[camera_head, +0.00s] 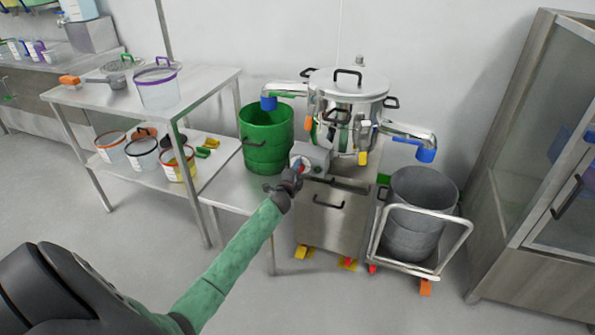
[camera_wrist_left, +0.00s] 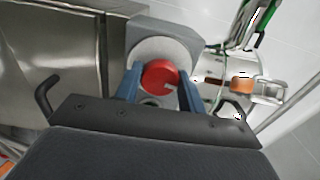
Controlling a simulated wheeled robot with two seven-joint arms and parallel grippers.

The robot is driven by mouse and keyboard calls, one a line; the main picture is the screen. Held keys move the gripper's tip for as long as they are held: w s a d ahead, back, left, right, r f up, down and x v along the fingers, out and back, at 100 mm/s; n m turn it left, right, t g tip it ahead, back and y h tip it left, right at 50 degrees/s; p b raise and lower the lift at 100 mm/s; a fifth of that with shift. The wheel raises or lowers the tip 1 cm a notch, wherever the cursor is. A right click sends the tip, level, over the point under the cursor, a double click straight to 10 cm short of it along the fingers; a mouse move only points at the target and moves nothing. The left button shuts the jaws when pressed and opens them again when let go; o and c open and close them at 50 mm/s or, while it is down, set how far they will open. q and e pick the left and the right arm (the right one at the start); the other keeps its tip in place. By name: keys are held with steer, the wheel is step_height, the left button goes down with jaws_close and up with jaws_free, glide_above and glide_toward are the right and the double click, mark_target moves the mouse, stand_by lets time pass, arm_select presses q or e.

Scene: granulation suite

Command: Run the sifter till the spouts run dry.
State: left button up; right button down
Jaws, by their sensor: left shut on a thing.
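The sifter (camera_head: 347,105) is a round steel drum with a lidded top, standing on a steel cabinet. Its left spout (camera_head: 285,90) points over a green bin (camera_head: 266,140), and its right spout (camera_head: 410,135) points over a grey bin (camera_head: 420,200). Both spouts have blue ends. A grey control box (camera_head: 310,158) sits on the sifter's front left. My left gripper (camera_head: 291,178) is at this box. In the left wrist view, its blue fingers are shut on a red knob (camera_wrist_left: 160,77) with a white mark. My right gripper is not in view.
A steel table (camera_head: 110,98) at left holds a clear tub with a purple rim (camera_head: 157,85); several tubs stand on its lower shelf. The grey bin sits in a wheeled trolley frame (camera_head: 372,245). A steel glass-fronted cabinet (camera_head: 530,150) stands at right. The floor in front is clear.

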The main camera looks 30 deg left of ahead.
arm_select(q)
steer(key=shift+n, duration=0.9)
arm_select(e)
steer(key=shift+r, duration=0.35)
arm_select(q)
steer(key=shift+f, duration=0.1)
steer(key=o, duration=1)
steer(key=shift+c, duration=0.2)
steer(key=v, duration=0.7)
steer(key=shift+s, duration=0.4)
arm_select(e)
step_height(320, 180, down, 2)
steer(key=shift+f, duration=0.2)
